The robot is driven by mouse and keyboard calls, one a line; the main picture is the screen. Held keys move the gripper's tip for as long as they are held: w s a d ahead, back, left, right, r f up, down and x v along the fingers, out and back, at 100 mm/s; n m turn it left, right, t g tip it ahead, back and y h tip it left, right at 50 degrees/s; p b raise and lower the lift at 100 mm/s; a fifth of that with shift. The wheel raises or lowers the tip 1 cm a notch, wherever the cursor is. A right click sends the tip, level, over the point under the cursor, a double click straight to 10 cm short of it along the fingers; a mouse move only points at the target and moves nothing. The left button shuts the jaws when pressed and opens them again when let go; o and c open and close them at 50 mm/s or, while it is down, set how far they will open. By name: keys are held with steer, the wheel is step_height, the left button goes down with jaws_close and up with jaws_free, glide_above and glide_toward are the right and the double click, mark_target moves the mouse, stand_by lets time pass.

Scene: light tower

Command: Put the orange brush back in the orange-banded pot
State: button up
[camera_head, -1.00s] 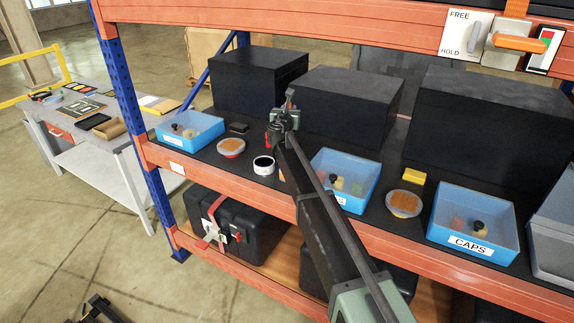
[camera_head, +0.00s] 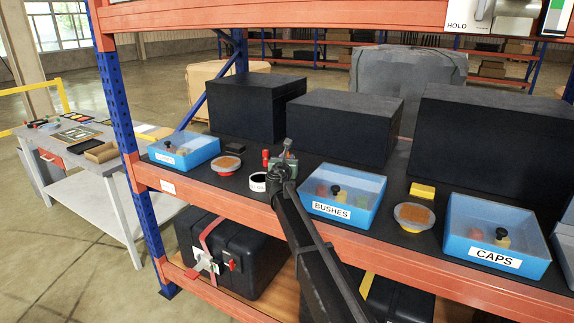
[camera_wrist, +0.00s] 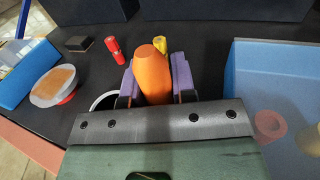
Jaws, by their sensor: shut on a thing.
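My gripper (camera_wrist: 156,88) has purple pads and is shut on the orange brush (camera_wrist: 152,72), whose rounded orange end shows between them. In the head view my gripper (camera_head: 281,163) is above the shelf, just right of a white pot (camera_head: 257,183). The pot's rim also shows in the wrist view (camera_wrist: 98,101), partly hidden behind the gripper's left side. I cannot make out an orange band on this pot. The brush's lower end is hidden.
A red piece (camera_wrist: 114,51) and a yellow piece (camera_wrist: 133,48) are beyond the gripper. A blue BUSHES bin (camera_head: 378,205) stands close on the right. A round orange-topped tub (camera_head: 225,164) is at left. Large black boxes (camera_head: 345,125) stand behind.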

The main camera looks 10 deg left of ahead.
steer(key=shift+f, duration=0.2)
steer(key=o, duration=0.9)
steer(key=shift+r, duration=0.1)
